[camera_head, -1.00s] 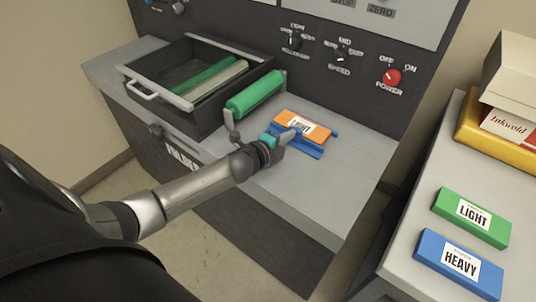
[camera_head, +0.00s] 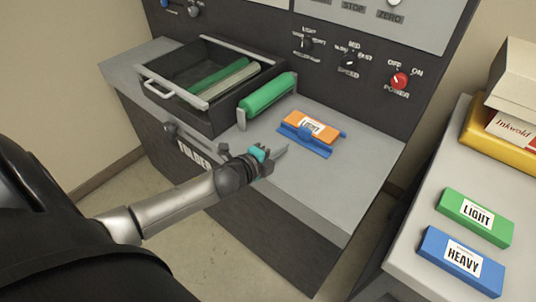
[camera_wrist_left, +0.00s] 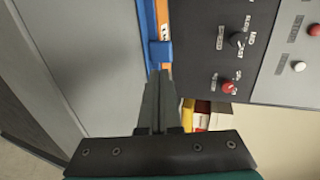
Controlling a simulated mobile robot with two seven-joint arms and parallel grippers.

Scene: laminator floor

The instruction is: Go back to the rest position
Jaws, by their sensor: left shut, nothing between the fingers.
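My left gripper (camera_head: 278,154) is shut and empty. It hangs over the front of the machine's grey top (camera_head: 330,190), to the left of and apart from an orange labelled block (camera_head: 318,121) in a blue holder (camera_head: 303,141). In the left wrist view my shut fingers (camera_wrist_left: 159,85) point toward the blue holder (camera_wrist_left: 160,52), with part of the orange block (camera_wrist_left: 164,14) beyond it. My right gripper is not in view.
An open dark drawer (camera_head: 150,82) with green and pale rollers is at the left. A green roller (camera_head: 267,94) stands beside it. A panel with knobs and a red power knob (camera_head: 400,80) rises behind. The right-hand table holds green LIGHT (camera_head: 455,208) and blue HEAVY (camera_head: 435,246) boxes.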

